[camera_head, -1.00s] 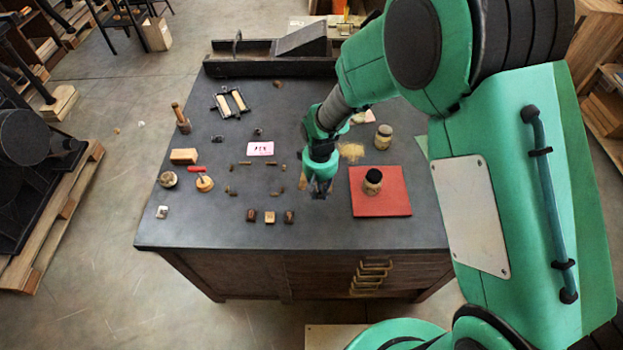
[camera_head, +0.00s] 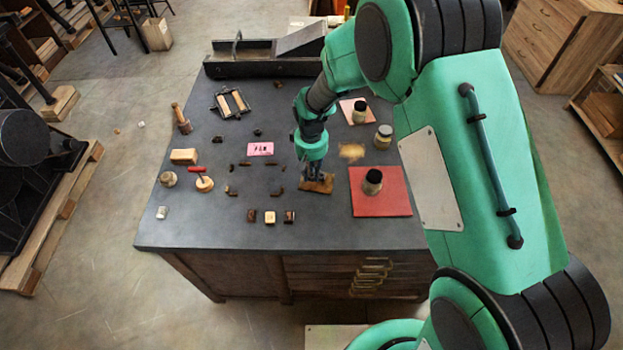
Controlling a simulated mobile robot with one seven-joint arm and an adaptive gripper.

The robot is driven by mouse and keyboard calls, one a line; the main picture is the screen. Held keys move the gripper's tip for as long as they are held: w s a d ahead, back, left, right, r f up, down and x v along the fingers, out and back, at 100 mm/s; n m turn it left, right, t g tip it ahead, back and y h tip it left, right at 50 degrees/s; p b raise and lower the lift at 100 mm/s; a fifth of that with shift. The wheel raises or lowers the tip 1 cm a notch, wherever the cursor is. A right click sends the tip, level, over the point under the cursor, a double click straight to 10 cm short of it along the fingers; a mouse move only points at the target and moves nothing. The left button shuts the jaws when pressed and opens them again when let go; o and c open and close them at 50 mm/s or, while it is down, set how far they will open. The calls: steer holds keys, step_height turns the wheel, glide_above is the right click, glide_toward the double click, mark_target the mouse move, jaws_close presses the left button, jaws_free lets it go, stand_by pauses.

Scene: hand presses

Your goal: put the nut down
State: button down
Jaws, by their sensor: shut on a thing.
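My gripper (camera_head: 316,187) points down over the middle of the dark table, left of the red mat. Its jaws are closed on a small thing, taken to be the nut. The nut itself is too small and too hidden by the fingers to make out. A small brown patch or board (camera_head: 325,181) lies right under and around the fingertips. I cannot tell whether the nut touches it.
The red mat (camera_head: 397,205) holds a dark-topped jar (camera_head: 372,181). Another jar (camera_head: 383,136) stands behind it. Several small blocks and a pink card (camera_head: 260,149) lie to the left. The table front (camera_head: 340,235) is mostly bare.

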mark_target(312, 175)
steer(key=shift+f, duration=1.7)
steer(key=shift+f, duration=0.2)
steer(key=c, duration=1.6)
jaws_free()
steer(key=shift+o, duration=0.2)
steer(key=shift+r, duration=0.2)
step_height(312, 175, up, 11)
steer(key=shift+r, duration=0.5)
